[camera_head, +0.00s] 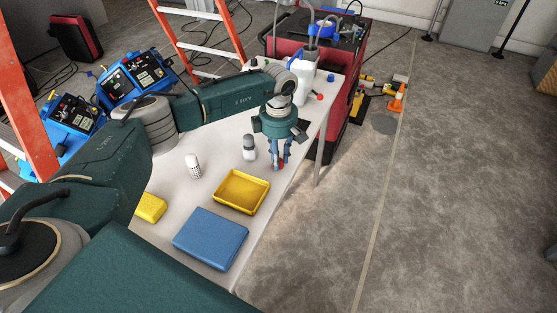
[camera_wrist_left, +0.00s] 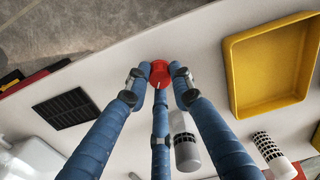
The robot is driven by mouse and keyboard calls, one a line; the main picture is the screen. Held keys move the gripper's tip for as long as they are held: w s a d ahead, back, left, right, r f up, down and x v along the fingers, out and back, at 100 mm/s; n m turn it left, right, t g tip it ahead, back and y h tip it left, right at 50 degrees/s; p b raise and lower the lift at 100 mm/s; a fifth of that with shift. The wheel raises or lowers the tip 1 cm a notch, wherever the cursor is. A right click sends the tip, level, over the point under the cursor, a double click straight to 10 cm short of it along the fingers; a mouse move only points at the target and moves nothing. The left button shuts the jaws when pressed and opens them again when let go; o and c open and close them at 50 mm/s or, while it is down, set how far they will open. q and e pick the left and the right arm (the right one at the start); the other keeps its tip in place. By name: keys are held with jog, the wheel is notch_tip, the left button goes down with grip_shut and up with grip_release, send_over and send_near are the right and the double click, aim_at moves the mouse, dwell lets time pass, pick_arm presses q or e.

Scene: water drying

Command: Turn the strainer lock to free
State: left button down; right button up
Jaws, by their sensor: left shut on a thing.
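A small red round knob (camera_wrist_left: 160,73) with a white line on it, apparently the strainer lock, is between the fingertips of my left gripper (camera_wrist_left: 161,88) in the wrist view. The three blue fingers close around it from the sides and below. In the head view my left gripper (camera_head: 280,162) points down at the right edge of the white table, and only a bit of red shows between its fingers. The fingers hide most of the knob there, and I cannot read the lock's position. My right gripper is in neither view.
On the white table (camera_head: 223,158) stand a white perforated cylinder (camera_head: 193,167) and a grey-and-white one (camera_head: 249,148). A yellow tray (camera_head: 264,193), a blue case (camera_head: 211,238) and a yellow box (camera_head: 150,207) lie nearer. A white jug (camera_head: 301,77) stands at the far end. The floor at right is mostly clear.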

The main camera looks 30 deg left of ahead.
pick_arm(q)
jog(key=n+b, duration=0.1)
jog(key=n, duration=0.2)
jog(key=shift+w+n, duration=0.1)
jog(key=shift+n, duration=0.2)
jog(key=shift+r+n, duration=0.1)
jog(key=shift+n, duration=1.6)
jog(key=c, duration=1.5)
grip_release()
notch_tip(320, 180, up, 12)
